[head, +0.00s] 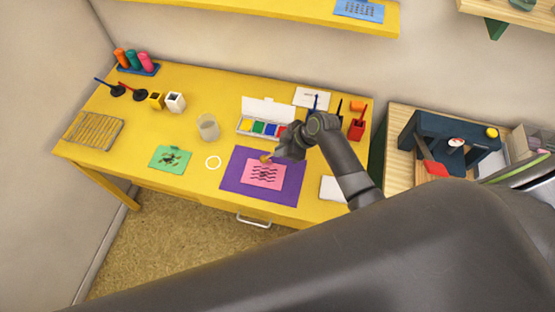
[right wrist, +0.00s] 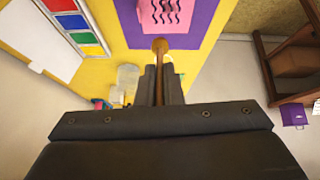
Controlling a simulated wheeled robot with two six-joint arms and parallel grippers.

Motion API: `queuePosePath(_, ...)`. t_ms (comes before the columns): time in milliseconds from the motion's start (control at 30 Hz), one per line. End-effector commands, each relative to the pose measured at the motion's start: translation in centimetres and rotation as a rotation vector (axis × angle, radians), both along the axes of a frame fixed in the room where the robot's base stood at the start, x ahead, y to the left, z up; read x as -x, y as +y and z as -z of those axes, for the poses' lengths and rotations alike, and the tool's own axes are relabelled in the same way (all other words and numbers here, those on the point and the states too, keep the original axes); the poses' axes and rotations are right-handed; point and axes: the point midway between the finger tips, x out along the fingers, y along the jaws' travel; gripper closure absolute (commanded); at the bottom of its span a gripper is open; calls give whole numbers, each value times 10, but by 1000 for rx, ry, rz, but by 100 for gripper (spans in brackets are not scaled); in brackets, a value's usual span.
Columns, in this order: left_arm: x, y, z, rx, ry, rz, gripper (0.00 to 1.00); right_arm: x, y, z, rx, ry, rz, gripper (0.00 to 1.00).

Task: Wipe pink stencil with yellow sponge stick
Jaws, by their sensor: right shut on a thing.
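The pink stencil (head: 264,173) with dark wavy cut-outs lies on a purple mat (head: 233,184) near the table's front edge. Part of it also shows at the top of the right wrist view (right wrist: 178,12). My right gripper (head: 276,156) is above the mat's back edge, shut on the sponge stick, whose thin brown handle lies between the fingers (right wrist: 159,85). The stick's yellow-brown sponge tip (head: 265,158) is at the back edge of the stencil; I cannot tell if it touches. My left gripper is not in view.
An open ink pad box (head: 264,113) with coloured pads stands behind the mat. A green stencil card (head: 171,159), a white ring (head: 213,162) and a glass (head: 208,127) are to the left. A white cloth or pad (head: 333,189) lies to the right. A red holder (head: 357,129) stands behind my arm.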

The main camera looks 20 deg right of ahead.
Motion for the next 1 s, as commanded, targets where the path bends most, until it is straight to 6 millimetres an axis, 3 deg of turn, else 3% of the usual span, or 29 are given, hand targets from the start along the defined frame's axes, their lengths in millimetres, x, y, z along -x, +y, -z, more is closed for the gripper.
queuePosePath(267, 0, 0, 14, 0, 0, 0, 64, -3, 0, 14, 0, 2, 0, 100)
queuePosePath(700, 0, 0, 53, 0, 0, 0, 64, -3, 0, 56, 0, 1, -1, 100)
queuePosePath(1000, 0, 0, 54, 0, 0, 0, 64, -2, 0, 58, 0, 1, -1, 100)
